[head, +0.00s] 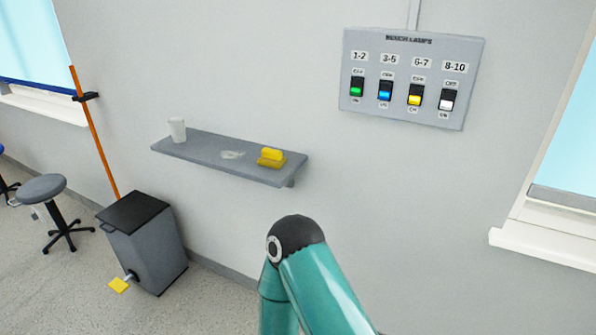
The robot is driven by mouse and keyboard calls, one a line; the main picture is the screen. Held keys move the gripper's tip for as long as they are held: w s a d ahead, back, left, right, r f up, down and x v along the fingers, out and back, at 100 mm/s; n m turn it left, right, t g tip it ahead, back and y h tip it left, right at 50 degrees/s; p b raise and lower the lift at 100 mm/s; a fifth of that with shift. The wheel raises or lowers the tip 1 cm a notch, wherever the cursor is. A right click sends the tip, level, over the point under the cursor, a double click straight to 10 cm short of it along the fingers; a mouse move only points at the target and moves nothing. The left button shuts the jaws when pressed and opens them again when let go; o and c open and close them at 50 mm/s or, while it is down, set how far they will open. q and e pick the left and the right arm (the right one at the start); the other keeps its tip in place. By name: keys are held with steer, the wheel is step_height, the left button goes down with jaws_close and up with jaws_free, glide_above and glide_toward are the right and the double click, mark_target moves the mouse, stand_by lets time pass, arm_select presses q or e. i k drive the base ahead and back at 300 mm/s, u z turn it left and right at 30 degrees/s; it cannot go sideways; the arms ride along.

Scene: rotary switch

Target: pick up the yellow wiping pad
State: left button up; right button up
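The yellow wiping pad (271,157) lies on the right part of the grey wall shelf (210,158). It looks like a block with a raised, narrower top part. Nothing touches it except the shelf. A teal arm of mine with a dark elbow joint rises from the bottom middle, below the shelf and apart from it. Neither gripper shows in the head view, so I cannot see whether they are open or shut.
A white cup (177,130) stands at the shelf's left end, and a pale smear (232,155) lies mid-shelf. A switch panel (411,77) hangs on the wall at upper right. A dark-lidded bin (146,245), an orange pole (95,140) and a stool (41,188) stand at left.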

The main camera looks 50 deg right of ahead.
mark_target(271, 158)
steer(key=z, duration=0.35)
steer(key=k, duration=0.2)
steer(key=z, duration=0.5)
steer(key=i, duration=0.7)
